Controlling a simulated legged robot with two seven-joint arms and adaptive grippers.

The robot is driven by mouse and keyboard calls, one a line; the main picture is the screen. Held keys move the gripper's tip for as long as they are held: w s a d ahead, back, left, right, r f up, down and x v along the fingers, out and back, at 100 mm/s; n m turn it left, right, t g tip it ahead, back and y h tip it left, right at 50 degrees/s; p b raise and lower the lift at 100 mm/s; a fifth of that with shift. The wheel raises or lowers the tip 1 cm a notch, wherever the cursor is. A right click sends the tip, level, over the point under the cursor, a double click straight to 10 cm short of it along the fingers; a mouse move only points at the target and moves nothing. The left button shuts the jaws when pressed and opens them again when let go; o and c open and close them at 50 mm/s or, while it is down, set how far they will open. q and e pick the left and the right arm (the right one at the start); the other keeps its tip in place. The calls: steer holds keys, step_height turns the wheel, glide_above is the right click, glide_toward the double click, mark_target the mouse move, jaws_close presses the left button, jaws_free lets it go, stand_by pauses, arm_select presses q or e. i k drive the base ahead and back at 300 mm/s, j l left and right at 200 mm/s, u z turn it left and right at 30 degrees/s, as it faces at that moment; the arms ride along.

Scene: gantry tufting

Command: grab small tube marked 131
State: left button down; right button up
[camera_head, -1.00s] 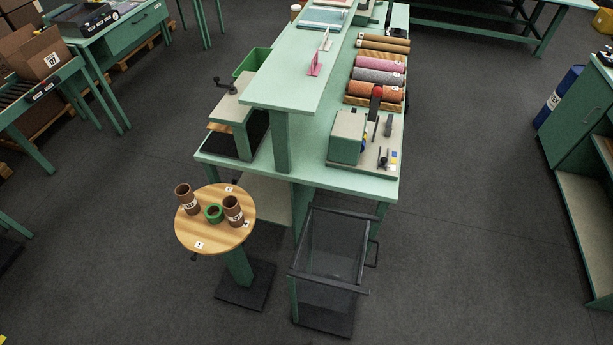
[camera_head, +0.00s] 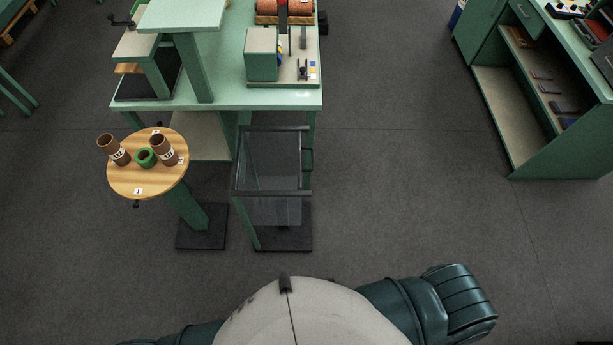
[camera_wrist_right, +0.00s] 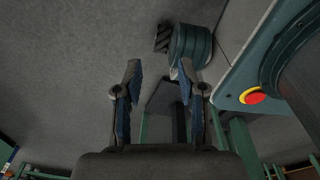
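Two small brown tubes with white number labels stand on a round wooden-topped stand (camera_head: 125,185) in the head view. The left brown tube (camera_head: 110,146) leans left in the picture and the right brown tube (camera_head: 162,148) is close to the stand's right side. Their label digits are too small to read surely. A short green ring-shaped tube (camera_head: 146,158) sits between them. My right gripper (camera_wrist_right: 160,72) is open and empty in the right wrist view, far from the tubes. My left gripper is not in view.
A green workbench (camera_head: 225,95) is behind both. A green cabinet (camera_head: 540,150) stands at the right. Grey floor is free in front. A red button on yellow (camera_wrist_right: 253,96) shows near my right wrist.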

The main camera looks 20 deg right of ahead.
mark_target(158, 142)
steer(key=k+l+u, duration=0.1)
steer(key=k+l, duration=0.5)
steer(key=i+l+u, duration=0.3)
steer(key=l, duration=0.35)
steer(key=i+l+u, duration=0.2)
steer(key=i+l, duration=0.05)
steer(key=l, duration=0.1)
